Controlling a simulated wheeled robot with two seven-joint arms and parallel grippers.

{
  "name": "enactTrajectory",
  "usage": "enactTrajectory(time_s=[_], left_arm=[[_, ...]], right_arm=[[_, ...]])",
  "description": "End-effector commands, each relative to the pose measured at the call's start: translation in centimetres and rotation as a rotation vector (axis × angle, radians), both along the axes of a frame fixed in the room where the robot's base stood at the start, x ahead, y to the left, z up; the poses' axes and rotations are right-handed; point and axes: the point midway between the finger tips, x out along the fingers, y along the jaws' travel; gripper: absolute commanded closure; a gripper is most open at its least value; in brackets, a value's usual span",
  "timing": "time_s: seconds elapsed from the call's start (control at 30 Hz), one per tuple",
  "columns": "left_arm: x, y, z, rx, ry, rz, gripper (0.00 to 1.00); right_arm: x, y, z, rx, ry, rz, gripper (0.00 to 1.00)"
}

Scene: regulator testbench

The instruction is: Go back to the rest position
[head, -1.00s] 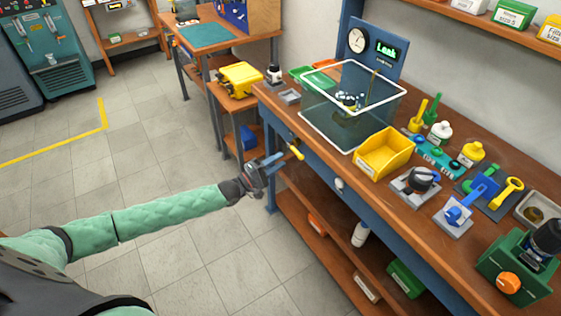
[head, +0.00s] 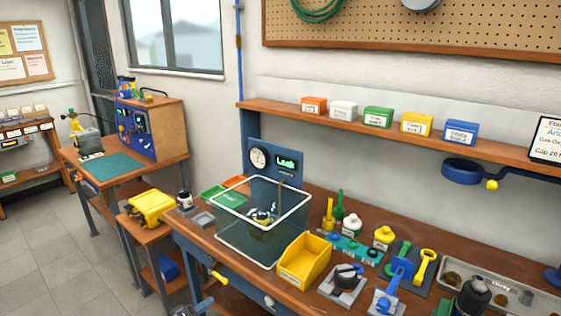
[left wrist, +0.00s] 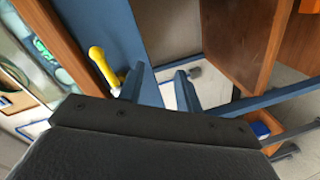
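My left gripper (head: 192,309) shows at the bottom edge of the head view, partly cut off, in front of the bench (head: 197,251). In the left wrist view its two fingers (left wrist: 158,85) stand apart with nothing between them. A yellow handle (head: 217,277) sticks out from the blue front of the bench, close to the gripper. The handle also shows in the left wrist view (left wrist: 104,68), beside the left finger and apart from it. My right gripper is in neither view.
On the bench stand a clear water tank (head: 246,243), a yellow bin (head: 305,262), a black-knobbed fixture (head: 345,281) and blue and yellow tools. A side table with a yellow case (head: 151,207) stands left. A shelf (head: 379,137) runs above. Floor at left is clear.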

Motion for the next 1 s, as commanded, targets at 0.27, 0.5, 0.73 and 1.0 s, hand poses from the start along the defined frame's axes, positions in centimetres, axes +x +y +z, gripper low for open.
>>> enactTrajectory(time_s=[0.27, 0.5, 0.73, 1.0], left_arm=[[-1.7, -0.3, -3.1, 0.595, -0.006, -0.121, 0.66], [-2.6, -0.8, -1.0, 1.05, -0.039, -0.242, 0.66], [-5.9, -2.5, 1.6, 1.379, -0.014, -0.352, 0.66], [-14.0, -4.1, 4.1, 1.556, 0.138, -0.436, 0.66]], right_arm=[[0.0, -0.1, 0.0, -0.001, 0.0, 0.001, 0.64], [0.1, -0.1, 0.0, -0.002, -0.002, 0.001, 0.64], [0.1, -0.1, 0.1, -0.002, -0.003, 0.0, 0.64], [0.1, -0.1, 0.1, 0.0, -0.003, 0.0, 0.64]])
